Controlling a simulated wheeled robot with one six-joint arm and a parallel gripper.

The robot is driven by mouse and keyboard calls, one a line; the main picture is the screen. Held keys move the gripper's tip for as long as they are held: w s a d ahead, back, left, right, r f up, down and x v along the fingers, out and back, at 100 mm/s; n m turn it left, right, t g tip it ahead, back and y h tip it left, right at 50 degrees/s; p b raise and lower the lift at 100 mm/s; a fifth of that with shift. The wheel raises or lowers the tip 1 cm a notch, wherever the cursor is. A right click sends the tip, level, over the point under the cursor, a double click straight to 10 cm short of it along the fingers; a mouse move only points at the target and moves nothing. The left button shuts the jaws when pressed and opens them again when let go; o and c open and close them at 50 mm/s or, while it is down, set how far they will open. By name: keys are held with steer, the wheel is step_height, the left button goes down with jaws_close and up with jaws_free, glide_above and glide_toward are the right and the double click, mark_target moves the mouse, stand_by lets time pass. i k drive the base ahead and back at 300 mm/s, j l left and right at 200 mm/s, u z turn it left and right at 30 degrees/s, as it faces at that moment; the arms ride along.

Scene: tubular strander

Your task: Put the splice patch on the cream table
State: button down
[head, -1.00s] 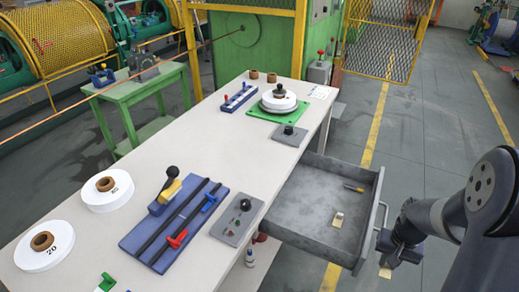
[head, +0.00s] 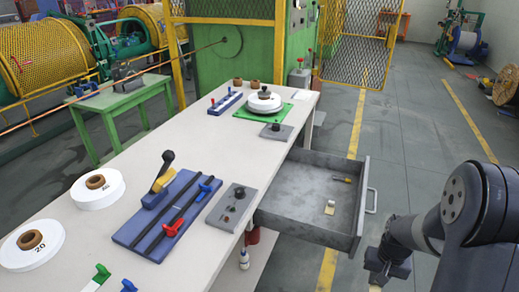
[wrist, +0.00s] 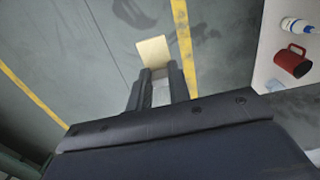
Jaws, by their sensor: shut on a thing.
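The splice patch looks like a flat pale-yellow square (wrist: 153,52) at the tips of my gripper (wrist: 159,80) in the wrist view. The gripper's two dark fingers are shut on its near edge, and it hangs over grey floor. In the head view my gripper (head: 378,276) is low at the right, beyond the drawer's right side, with only a sliver of the patch showing at the bottom edge. The cream table (head: 215,150) is the long bench through the middle, to the left of my gripper and apart from it.
An open grey drawer (head: 290,222) juts from the table towards my arm, with a small pale piece (head: 330,207) inside. The tabletop holds a blue jig (head: 140,232), a grey button plate (head: 231,207) and white reels (head: 97,190). Bare tabletop lies between jig and green plate (head: 245,110).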

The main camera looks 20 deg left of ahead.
mark_target(260, 161)
steer(key=k+u, duration=0.2)
steer(key=u, duration=0.2)
steer(key=k+u, duration=0.15)
steer(key=u, duration=0.3)
